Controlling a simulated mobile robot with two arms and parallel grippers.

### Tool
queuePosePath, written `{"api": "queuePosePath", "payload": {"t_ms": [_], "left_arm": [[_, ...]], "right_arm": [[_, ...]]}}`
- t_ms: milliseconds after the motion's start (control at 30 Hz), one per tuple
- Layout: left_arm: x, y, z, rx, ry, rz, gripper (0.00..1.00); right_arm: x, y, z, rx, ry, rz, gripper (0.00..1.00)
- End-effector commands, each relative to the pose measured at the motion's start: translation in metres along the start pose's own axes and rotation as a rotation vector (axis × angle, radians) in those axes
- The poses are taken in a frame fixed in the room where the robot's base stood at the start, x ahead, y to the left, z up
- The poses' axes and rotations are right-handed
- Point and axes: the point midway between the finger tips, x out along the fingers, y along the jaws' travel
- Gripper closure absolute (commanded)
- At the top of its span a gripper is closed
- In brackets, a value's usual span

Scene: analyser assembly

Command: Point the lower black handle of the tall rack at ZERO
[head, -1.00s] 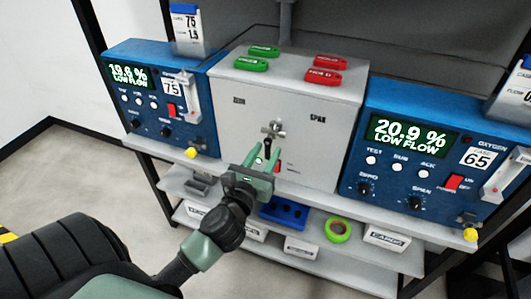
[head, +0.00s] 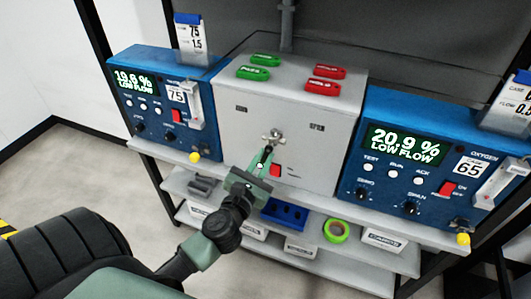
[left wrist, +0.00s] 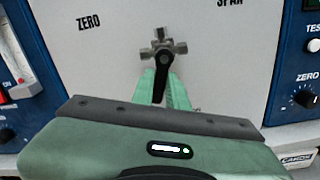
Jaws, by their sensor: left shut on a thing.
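The black handle (left wrist: 160,84) hangs down from a metal cross-shaped valve (left wrist: 163,46) on the front of the light grey box (head: 225,135). In the left wrist view the ZERO label (left wrist: 89,22) is up and left of the valve, and the SPAN label (left wrist: 230,3) is up and right. My left gripper (head: 262,160) is shut on the handle, its green fingers on both sides of it. The fingers hide part of the handle in the head view. My right gripper is not in view.
Blue analysers stand left (head: 150,80) and right (head: 400,110) of the box. Green tags (head: 253,73) and red tags (head: 321,87) lie on top. Below, a shelf holds a blue rack (head: 284,213) and green tape roll (head: 337,231). A red block (head: 275,171) is beside the gripper.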

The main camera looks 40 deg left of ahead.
Motion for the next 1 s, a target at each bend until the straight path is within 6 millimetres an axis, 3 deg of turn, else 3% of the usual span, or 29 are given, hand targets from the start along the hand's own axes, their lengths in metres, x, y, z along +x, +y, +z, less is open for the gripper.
{"api": "queuePosePath", "payload": {"t_ms": [100, 1000], "left_arm": [[0.0, 0.005, 0.005, 0.113, 0.003, -0.001, 1.0], [0.0, 0.025, 0.016, 0.954, 0.002, -0.002, 1.0]], "right_arm": [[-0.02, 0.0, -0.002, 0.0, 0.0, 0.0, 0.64], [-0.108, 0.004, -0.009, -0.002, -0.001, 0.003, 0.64]]}}
